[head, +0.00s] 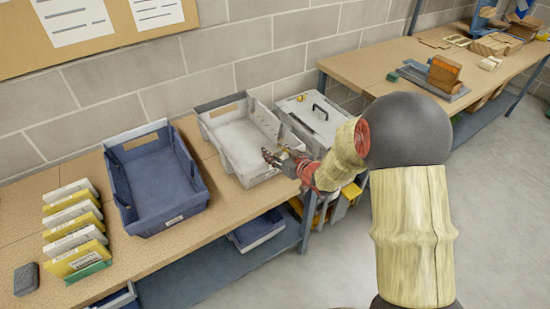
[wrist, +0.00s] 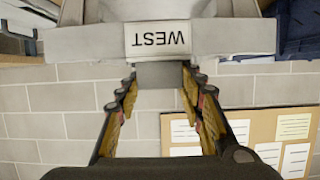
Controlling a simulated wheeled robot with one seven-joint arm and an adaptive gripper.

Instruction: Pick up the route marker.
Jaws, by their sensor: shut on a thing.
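My gripper (wrist: 163,90) is shut on a small grey block (wrist: 165,76), seen in the wrist view between the two fingertips. In the head view my gripper (head: 280,158) is at the near right side of the pale grey tote (head: 243,178), at about rim height. In the wrist view the tote's wall carries a white label (wrist: 158,39) reading WEST upside down, just beyond the block. I cannot tell whether the block touches the tote.
A blue tote (head: 157,228) stands left of the pale one, and a grey lidded case (head: 313,118) stands right. Yellow and white boxes (head: 76,228) and a dark block (head: 26,279) are at the bench's left. A wall and noticeboard (head: 90,30) stand behind.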

